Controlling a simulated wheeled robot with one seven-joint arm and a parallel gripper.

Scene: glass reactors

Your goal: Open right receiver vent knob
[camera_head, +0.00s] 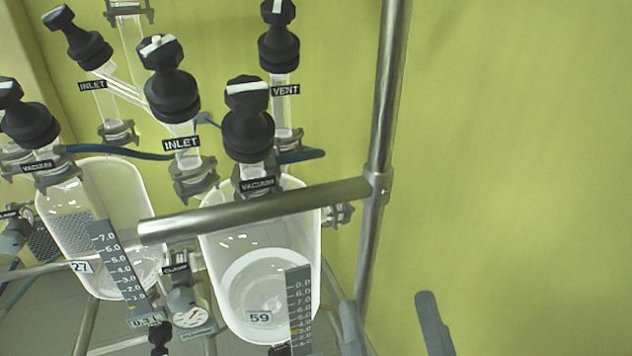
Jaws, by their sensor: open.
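The right receiver vent knob (278,42) is black, at the top centre, above a label (286,89) reading VENT. A short white mark shows on its top, running roughly up and down in the picture. It stands on a glass neck behind the right receiver (222,285), a clear vessel tagged 59. My gripper (392,315) is at the bottom right, with its two grey fingers apart and nothing seen between them. It is well below and to the right of the vent knob, touching no knob.
A black VACUUM knob (247,118) and an INLET knob (168,80) stand nearby, left of the vent knob. A metal post (388,90) and crossbar (255,206) lie between my gripper and the knobs. The left receiver (100,195) has its own knobs. The right side is clear before a green wall.

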